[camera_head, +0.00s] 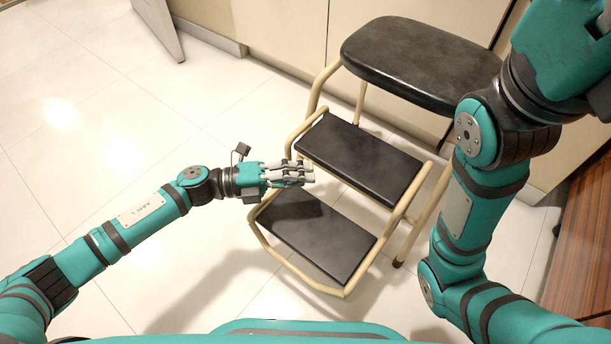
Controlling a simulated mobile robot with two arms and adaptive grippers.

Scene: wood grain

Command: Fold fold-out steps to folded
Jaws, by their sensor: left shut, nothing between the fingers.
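The fold-out steps are a stool with a black padded seat (415,62), a cream tube frame (287,270) and two black treads. The upper tread (362,158) and the lower tread (315,238) stand out in front of the seat, toward me. My left gripper (308,173) is shut and empty. In the picture it overlaps the left side of the step frame, between the two treads; I cannot tell whether it touches. My right arm rises along the right side, and its gripper is outside the picture.
Pale cabinet fronts (280,30) stand behind the stool. A wood-grain cabinet (585,240) is at the right edge. A pale panel (158,25) stands at the top left. The tiled floor (90,150) is clear on the left.

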